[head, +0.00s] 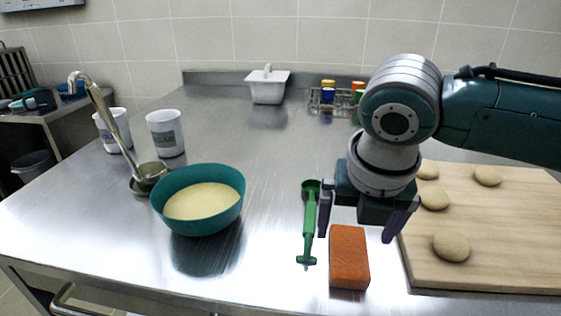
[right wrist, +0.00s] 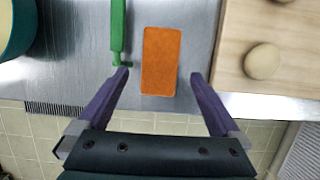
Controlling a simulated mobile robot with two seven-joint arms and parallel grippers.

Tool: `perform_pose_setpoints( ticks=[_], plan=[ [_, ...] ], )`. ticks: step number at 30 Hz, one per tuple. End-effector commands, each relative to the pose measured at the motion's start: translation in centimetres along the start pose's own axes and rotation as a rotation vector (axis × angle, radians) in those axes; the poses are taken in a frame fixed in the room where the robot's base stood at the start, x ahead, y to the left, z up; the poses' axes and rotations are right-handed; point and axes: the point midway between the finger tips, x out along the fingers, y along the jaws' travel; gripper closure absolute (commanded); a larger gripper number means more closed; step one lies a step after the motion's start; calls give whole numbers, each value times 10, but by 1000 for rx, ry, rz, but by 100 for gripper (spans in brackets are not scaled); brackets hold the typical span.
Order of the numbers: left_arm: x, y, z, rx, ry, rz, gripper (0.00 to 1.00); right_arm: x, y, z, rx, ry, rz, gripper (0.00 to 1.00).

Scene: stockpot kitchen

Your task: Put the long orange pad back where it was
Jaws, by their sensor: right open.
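The long orange pad (head: 349,258) lies flat on the steel counter near its front edge, between a green tool and a wooden board. It also shows in the right wrist view (right wrist: 161,62), between and beyond the fingertips. My right gripper (head: 357,230) is open above the counter, its fingers spread to either side of the pad's line. In the right wrist view the open fingers (right wrist: 160,74) hold nothing, with a gap on each side of the pad. My left gripper is not in view.
The green tool (head: 309,225) lies close left of the pad. The wooden board (head: 485,225) with several dough pieces (head: 451,245) is at right. A teal bowl (head: 198,199), a ladle (head: 148,172) and two white cups (head: 165,133) stand left. The middle of the counter is clear.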

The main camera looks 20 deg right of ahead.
Motion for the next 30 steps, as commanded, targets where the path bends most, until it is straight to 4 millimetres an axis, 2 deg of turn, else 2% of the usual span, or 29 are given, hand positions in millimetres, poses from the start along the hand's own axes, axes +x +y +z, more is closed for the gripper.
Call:
perform_pose_setpoints(
  ticks=[1, 3, 9, 14, 17, 20, 23, 26, 27, 30],
  plan=[
    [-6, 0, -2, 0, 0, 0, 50, -16, 0, 2, -3, -4, 2, 0],
    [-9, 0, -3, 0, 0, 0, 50, -31, 0, 2, -2, -3, 2, 0],
    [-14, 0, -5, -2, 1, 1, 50, -63, 0, 1, 0, -2, 1, 0],
    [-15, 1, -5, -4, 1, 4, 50, -71, 4, -8, 35, 9, 16, 0],
    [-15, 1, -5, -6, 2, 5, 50, -68, 17, -36, 180, 46, 69, 0],
    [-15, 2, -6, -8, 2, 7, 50, -66, 34, -79, 479, 120, 145, 0],
    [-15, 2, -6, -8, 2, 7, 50, -71, 40, -117, 911, 217, 193, 0],
    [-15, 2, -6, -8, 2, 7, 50, -75, 28, -142, 1383, 295, 183, 0],
    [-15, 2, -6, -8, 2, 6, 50, -76, 19, -150, 1563, 311, 164, 0],
    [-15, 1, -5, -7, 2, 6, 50, -77, -9, -162, 1957, 312, 109, 0]
  ],
)
